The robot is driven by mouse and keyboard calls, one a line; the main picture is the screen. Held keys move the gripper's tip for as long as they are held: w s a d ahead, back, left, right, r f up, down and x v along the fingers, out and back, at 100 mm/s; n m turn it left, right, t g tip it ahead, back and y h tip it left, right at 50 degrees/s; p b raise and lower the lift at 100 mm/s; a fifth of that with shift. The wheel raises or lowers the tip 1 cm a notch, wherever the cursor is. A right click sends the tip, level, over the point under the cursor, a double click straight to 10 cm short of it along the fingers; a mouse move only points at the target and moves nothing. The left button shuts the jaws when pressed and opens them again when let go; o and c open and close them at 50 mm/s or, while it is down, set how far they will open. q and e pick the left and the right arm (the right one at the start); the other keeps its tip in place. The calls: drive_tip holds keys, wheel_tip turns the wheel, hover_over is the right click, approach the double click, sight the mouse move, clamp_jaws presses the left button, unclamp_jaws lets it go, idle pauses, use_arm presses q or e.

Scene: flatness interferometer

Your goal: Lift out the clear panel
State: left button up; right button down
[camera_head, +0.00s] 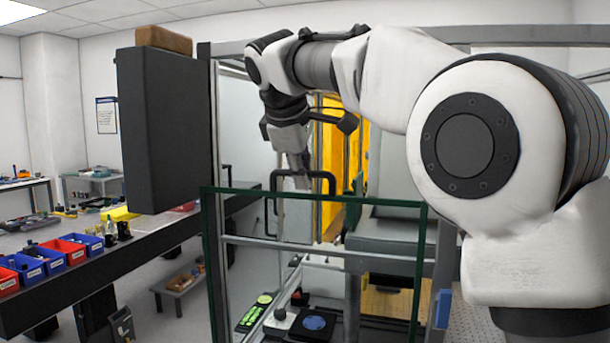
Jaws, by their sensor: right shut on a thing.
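The clear panel (320,225) stands upright at the front of the metal-framed enclosure, with dark green edges. Its lower edge is cut off by the bottom of the picture. A black bar handle (318,174) rises at its top edge. My right gripper (297,167) points down at this handle and is shut on it. The arm reaches in from the right and arches over the panel. Contact between fingertips and handle is small and partly hidden. My left gripper is out of view.
Through the panel show a black stage with a blue disc (314,323) and a green-lit device (254,312). A dark grey box (165,130) hangs at the frame's left. An orange panel (335,150) stands behind. Red and blue bins (47,255) line the left bench.

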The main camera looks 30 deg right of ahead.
drive_tip(key=shift+s+a+r, duration=0.25)
drive_tip(key=shift+s+a, duration=0.45)
drive_tip(key=shift+a, duration=0.05)
drive_tip(key=shift+s+a+r, duration=0.2)
drive_tip(key=shift+s+a, duration=0.45)
drive_tip(key=shift+a, duration=0.1)
